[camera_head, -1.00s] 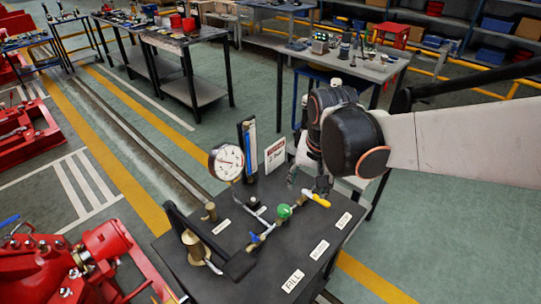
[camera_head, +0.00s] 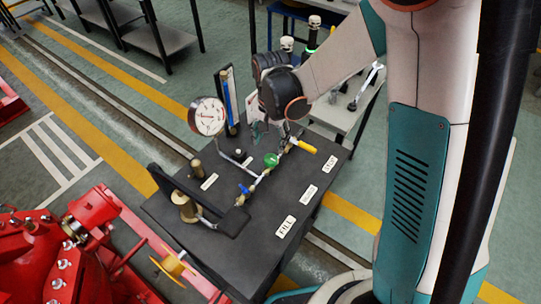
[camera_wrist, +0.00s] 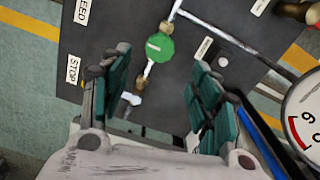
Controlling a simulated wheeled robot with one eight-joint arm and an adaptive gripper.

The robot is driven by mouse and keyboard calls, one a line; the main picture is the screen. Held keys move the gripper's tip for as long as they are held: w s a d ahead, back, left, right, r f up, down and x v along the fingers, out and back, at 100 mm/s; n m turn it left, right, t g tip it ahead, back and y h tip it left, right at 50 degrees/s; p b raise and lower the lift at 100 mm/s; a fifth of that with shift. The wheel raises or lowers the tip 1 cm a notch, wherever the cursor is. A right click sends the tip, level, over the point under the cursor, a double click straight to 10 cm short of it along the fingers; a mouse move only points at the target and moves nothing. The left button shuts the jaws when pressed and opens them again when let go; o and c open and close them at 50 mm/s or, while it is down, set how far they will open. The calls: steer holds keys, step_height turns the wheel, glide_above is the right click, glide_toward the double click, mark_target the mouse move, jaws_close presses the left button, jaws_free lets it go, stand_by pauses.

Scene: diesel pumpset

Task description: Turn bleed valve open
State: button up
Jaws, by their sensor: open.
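A green round handwheel (camera_head: 271,160) sits on a pipe line on the black bench top; it also shows in the wrist view (camera_wrist: 160,47). In the wrist view, a label ending in "EED" (camera_wrist: 82,10) lies left of it, and a "STOP" label (camera_wrist: 73,70) lies lower. A blue-handled valve (camera_head: 245,188) and a yellow lever (camera_head: 307,147) are on the same line. My gripper (camera_wrist: 160,65) is open and empty above the line, the green wheel showing beyond and between its fingers. In the head view my wrist partly hides the gripper.
A pressure gauge (camera_head: 207,116) and a blue-striped upright column (camera_head: 227,98) stand behind the pipe line. A hand pump with a black lever (camera_head: 200,198) is at the bench's left. Red machinery (camera_head: 85,240) stands on the floor at left.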

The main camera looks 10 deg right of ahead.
mark_target(271, 158)
step_height(271, 158, down, 8)
steer(key=shift+f+b, duration=0.25)
steer(key=shift+b, duration=0.85)
steer(key=c, duration=1.1)
